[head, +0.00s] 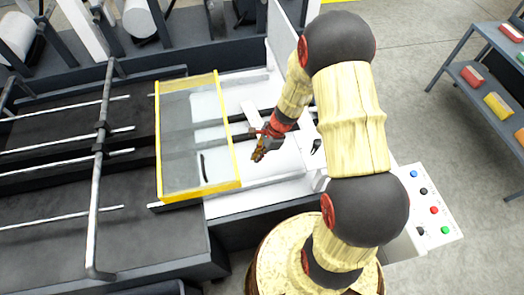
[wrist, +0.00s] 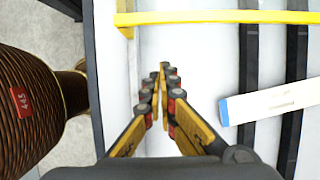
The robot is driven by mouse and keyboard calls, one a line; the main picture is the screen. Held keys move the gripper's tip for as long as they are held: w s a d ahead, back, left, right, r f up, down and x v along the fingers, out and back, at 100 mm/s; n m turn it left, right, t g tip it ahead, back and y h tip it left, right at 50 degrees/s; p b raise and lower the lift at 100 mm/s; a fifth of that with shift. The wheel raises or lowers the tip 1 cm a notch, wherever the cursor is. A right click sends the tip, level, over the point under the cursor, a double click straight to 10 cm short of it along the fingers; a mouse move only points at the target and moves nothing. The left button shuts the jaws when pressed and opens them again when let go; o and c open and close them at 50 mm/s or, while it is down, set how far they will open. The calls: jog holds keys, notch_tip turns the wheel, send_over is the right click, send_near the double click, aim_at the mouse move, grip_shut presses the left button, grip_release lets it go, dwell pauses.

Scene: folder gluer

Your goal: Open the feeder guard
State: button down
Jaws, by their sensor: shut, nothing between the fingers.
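The feeder guard is a clear panel in a yellow frame (head: 239,160), lying about level over the feeder in the head view. A thin dark curved handle (head: 203,168) shows near its front. My gripper (head: 260,153) is just right of the guard's right yellow bar, over the white feeder bed. In the wrist view a yellow bar of the guard (wrist: 215,18) crosses the top, beyond my gripper (wrist: 163,70). The fingers are together and empty, apart from the bar in the picture. Whether they touch the bed is unclear.
A white strip with a blue end (wrist: 270,102) lies right of the fingers across dark rails (wrist: 297,75). A control panel with coloured buttons (head: 430,205) is at right. A shelf with coloured blocks (head: 485,85) stands farther right. Metal rods (head: 103,130) are left of the guard.

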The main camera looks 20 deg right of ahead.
jog(key=shift+w+a+f, duration=0.15)
jog(key=shift+a+f, duration=0.2)
jog(key=shift+a, duration=0.45)
jog(key=shift+w+a+f, duration=0.15)
jog(key=shift+a+f, duration=0.2)
jog(key=shift+a, duration=0.4)
jog(key=shift+w+a+f, duration=0.15)
jog(key=shift+a+f, duration=0.2)
jog(key=shift+a, duration=0.45)
jog(key=a, duration=0.3)
jog(key=shift+w, duration=0.25)
jog(key=shift+d, duration=0.1)
